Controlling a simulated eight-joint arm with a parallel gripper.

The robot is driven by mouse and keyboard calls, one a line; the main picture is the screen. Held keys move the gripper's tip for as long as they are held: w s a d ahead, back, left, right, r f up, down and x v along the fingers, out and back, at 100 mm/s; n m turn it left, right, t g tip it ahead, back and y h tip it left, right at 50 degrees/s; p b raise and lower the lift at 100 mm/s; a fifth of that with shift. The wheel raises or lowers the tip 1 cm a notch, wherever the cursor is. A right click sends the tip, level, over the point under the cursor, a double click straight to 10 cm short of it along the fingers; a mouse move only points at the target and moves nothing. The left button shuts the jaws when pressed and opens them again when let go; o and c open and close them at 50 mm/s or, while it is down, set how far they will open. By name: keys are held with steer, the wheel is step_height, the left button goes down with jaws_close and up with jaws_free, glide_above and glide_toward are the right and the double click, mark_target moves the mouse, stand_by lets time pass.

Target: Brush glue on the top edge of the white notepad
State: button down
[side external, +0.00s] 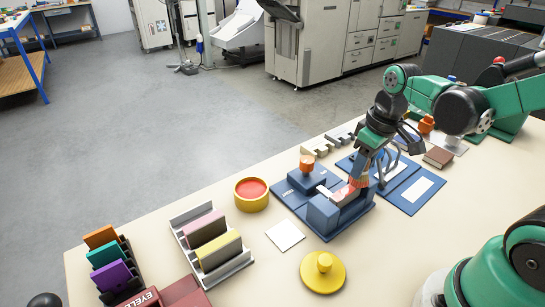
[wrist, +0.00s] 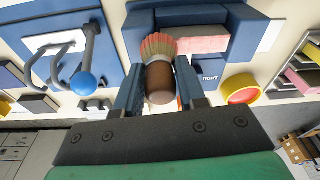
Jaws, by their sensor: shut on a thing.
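My gripper (wrist: 160,90) is shut on a brush, its fingers on both sides of the brown handle (wrist: 160,84). The brush's pinkish-red bristles (wrist: 160,46) point away from the wrist, toward a blue jig (wrist: 232,32). In the side view, the bristles (side external: 358,182) are low over the same jig (side external: 322,212). A white pad (side external: 325,191) sits in the jig, and a pinkish strip (wrist: 200,40) shows along it in the wrist view. I cannot tell whether the bristles touch the pad. A yellow pot (side external: 251,204) with red inside stands left of the jig.
A yellow knobbed disc (side external: 323,275) and a white square (side external: 285,235) lie in front. A blue board (side external: 427,203) and a brown block (side external: 438,157) lie right. Bare table shows at front right.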

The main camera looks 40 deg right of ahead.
steer(key=shift+d, duration=0.25)
steer(key=shift+r, duration=3.95)
steer(key=shift+f, duration=0.1)
